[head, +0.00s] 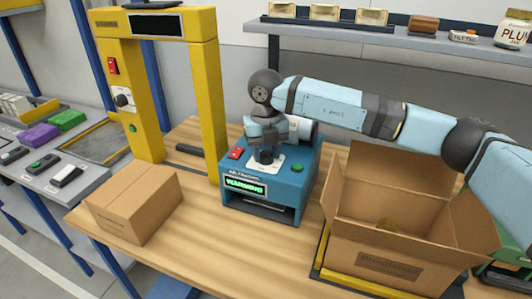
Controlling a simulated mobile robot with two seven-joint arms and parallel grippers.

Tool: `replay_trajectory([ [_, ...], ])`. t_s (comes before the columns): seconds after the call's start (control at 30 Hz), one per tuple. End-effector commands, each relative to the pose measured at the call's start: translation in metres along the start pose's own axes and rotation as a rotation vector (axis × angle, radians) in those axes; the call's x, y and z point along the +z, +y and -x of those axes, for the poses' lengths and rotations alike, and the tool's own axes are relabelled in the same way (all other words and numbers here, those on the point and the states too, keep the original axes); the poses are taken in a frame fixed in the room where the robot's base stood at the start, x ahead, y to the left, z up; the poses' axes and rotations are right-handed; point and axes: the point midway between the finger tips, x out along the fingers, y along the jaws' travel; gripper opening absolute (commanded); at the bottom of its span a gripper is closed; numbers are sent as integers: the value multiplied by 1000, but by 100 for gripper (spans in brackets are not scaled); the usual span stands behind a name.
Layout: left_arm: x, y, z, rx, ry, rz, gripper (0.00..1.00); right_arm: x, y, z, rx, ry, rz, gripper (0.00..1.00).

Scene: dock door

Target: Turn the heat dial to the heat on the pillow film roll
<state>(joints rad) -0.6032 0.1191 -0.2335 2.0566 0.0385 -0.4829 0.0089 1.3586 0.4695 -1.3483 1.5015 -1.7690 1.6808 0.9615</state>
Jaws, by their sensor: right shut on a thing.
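A blue machine (294,190) stands on the wooden table, with a lit green display (245,185) on its front whose text I cannot read surely. A white dial plate (275,165) lies on its top. My right gripper (265,152) comes down from above and is shut on the dark heat dial at this plate; the dial is mostly hidden by the fingers, so its setting cannot be read. A pale film roll (303,126) sits at the back of the machine, partly behind my right arm; no heat marking on it is legible. My left gripper is out of view.
An open cardboard box (375,262) stands right of the machine, and a closed carton (132,205) stands left. A yellow frame (208,110) rises behind the carton. A shelf (390,38) with goods runs along the back. The table front is clear.

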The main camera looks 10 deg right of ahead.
Motion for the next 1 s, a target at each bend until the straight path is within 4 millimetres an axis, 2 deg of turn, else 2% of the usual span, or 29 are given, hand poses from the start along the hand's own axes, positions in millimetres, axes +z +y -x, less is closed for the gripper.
replay_trajectory([
  [0.7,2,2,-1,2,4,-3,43,0,0,1,2,-2,-673,15],
  [1.0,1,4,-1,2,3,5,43,1,0,2,2,-2,-894,15],
])
